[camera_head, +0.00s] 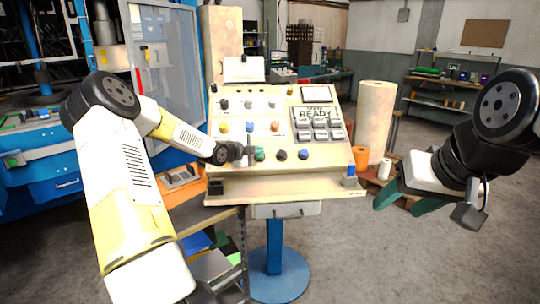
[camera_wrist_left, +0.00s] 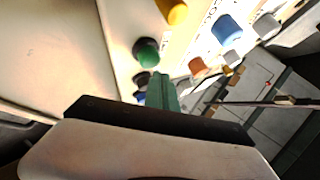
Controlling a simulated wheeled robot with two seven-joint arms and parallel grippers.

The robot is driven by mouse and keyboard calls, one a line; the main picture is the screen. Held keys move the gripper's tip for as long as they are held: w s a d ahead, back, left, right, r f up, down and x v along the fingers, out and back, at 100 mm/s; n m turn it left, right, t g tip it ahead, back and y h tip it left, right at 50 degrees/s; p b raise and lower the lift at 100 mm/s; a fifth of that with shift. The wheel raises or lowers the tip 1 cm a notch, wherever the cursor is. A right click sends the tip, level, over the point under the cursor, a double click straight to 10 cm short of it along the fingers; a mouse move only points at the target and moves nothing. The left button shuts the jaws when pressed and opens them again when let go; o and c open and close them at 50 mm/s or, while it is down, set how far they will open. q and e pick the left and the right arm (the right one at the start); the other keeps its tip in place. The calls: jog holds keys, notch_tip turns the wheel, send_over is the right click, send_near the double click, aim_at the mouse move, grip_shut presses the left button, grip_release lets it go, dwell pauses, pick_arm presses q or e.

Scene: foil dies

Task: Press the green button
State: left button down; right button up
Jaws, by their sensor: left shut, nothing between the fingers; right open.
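The green button (camera_head: 259,155) is on the lower row of the cream control panel (camera_head: 342,155). In the left wrist view the green button (camera_wrist_left: 148,54) is a round green cap with a dark base. My left gripper (camera_head: 248,153) is shut and empty, at the panel just left of the button. In the left wrist view its green fingers (camera_wrist_left: 163,88) end just below the button; I cannot tell whether they touch it. My right gripper (camera_head: 408,200) is open and empty, off to the right of the panel.
A black knob (camera_head: 282,155) and others sit beside the green button, with yellow (camera_wrist_left: 176,11), blue (camera_wrist_left: 228,28) and orange (camera_wrist_left: 199,66) ones nearby. A keypad and display reading READY (camera_head: 317,114) are at upper right. A tall pale roll (camera_head: 376,115) stands right of the panel.

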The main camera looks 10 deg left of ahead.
pick_arm(q)
jog(key=shift+w+f, duration=0.1)
dwell(0.4)
jog(key=shift+w+a+f, duration=0.1)
jog(key=shift+w+f, duration=0.05)
jog(key=shift+f, duration=0.1)
jog(key=shift+w+a+f, duration=0.1)
jog(key=shift+w+f, duration=0.2)
jog(key=shift+f, duration=0.1)
dwell(1.0)
jog(key=shift+s+r, duration=0.55)
jog(key=shift+r, duration=0.2)
jog(key=s+r, duration=0.1)
jog(key=r, duration=0.1)
jog(key=s+d+r, duration=0.1)
jog(key=r, duration=0.1)
jog(key=shift+s+d, duration=0.1)
jog(key=shift+s, duration=0.25)
dwell(0.6)
